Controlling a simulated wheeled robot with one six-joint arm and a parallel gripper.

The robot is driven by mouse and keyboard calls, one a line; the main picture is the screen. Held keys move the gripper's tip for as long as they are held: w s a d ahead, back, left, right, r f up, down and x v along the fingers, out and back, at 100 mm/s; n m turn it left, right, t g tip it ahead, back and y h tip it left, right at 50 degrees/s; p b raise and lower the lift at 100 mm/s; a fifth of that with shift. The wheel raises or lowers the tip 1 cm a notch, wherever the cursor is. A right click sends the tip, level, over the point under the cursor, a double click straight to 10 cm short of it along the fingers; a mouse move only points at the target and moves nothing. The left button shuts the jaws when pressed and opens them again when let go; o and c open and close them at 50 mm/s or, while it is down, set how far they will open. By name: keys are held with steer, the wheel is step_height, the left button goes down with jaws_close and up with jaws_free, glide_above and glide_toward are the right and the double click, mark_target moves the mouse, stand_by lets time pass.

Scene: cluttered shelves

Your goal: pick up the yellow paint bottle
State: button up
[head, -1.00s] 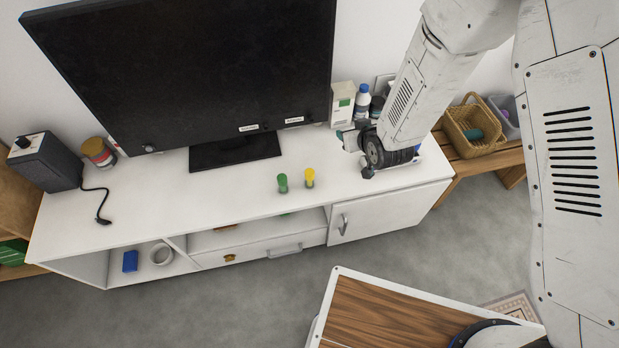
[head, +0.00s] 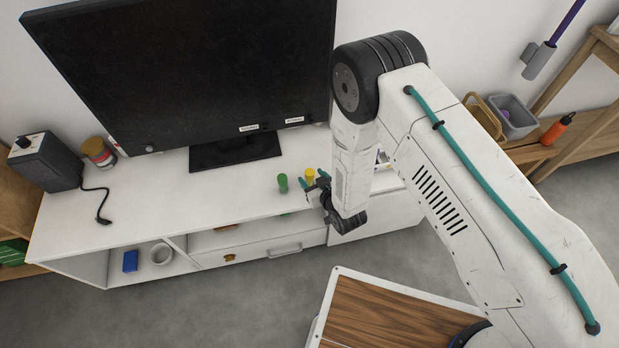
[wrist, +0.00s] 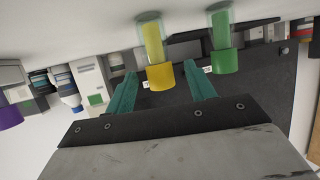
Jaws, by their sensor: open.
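The yellow paint bottle (head: 310,174) stands upright near the front edge of the white cabinet top. In the wrist view, which is upside down, the yellow bottle (wrist: 155,50) lines up with the gap between my teal fingers. My gripper (head: 319,181) is open and empty, close to the bottle on its right and front side in the head view. In the wrist view my gripper (wrist: 160,80) has one finger on each side of the yellow cap, with no contact visible. I cannot tell whether the fingertips reach past the bottle.
A similar green bottle (head: 283,183) stands just left of the yellow one; it also shows near a finger in the wrist view (wrist: 223,50). A black monitor (head: 190,70) stands behind on its base.

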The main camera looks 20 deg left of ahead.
steer(key=shift+x, duration=1.2)
steer(key=c, duration=1)
steer(key=shift+c, duration=0.2)
